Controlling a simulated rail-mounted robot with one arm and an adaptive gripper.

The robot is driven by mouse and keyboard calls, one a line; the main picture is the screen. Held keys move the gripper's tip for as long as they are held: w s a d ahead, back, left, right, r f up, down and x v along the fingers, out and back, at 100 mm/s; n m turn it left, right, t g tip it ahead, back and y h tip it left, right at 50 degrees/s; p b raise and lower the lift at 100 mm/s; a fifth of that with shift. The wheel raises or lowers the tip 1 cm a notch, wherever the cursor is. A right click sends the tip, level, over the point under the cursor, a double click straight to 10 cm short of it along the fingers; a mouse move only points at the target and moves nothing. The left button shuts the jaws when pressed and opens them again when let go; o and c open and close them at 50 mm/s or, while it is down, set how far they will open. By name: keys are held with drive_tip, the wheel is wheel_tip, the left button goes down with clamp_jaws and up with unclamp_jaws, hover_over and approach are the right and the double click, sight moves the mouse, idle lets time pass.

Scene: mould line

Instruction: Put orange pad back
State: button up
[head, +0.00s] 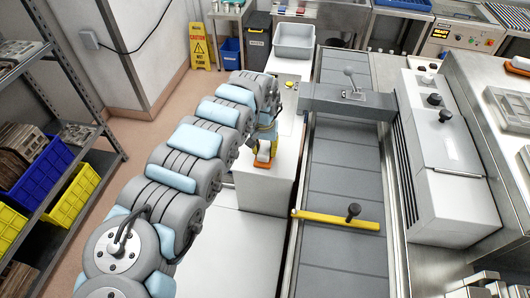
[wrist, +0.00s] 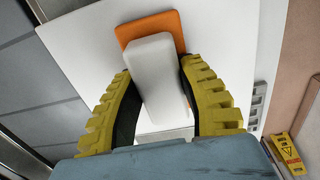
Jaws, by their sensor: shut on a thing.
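The orange pad (wrist: 154,28) shows in the wrist view as a flat orange block with a pale grey-white grip (wrist: 158,72) on it. My gripper (wrist: 160,90) has yellow ribbed fingers on both sides of this grip and is shut on it. In the head view the orange pad (head: 262,164) is small, at the end of my arm, over or against the white cabinet left of the grey conveyor. My gripper (head: 264,142) is partly hidden there by my arm. I cannot tell whether the pad touches the surface under it.
The grey conveyor (head: 342,180) runs right of the cabinet, with a yellow bar (head: 338,220) with a black knob across it. A grey bin (head: 294,41) stands behind. Shelving with blue and yellow crates (head: 40,162) is at left. A yellow caution sign (head: 198,46) stands on the floor.

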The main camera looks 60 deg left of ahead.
sight(265, 148)
drive_tip(key=o, duration=1.1)
drive_tip(key=shift+f, duration=0.1)
wheel_tip(265, 148, up, 12)
drive_tip(key=b, duration=0.1)
drive_tip(key=shift+r, duration=0.2)
idle(0.5)
